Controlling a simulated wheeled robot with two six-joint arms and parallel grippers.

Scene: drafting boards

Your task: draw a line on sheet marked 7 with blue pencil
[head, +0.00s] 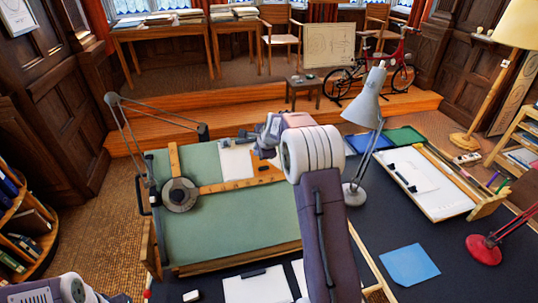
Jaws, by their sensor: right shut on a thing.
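A white sheet (236,162) lies on the upper part of the green drafting board (225,228); I cannot read any number on it. My right gripper (254,140) is over the far edge of that sheet, seen partly behind my right wrist. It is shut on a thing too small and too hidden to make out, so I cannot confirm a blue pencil. Small dark items lie on the sheet near the wooden ruler (240,184). My left gripper is not in view; only part of my left arm shows at the bottom left corner.
A grey lamp (366,105) stands right of the board. Further right are a white-topped board (432,198), a blue sheet (409,265) and a red lamp (484,248). The drafting machine's round head (180,195) sits on the board's left. The dark table around the blue sheet is clear.

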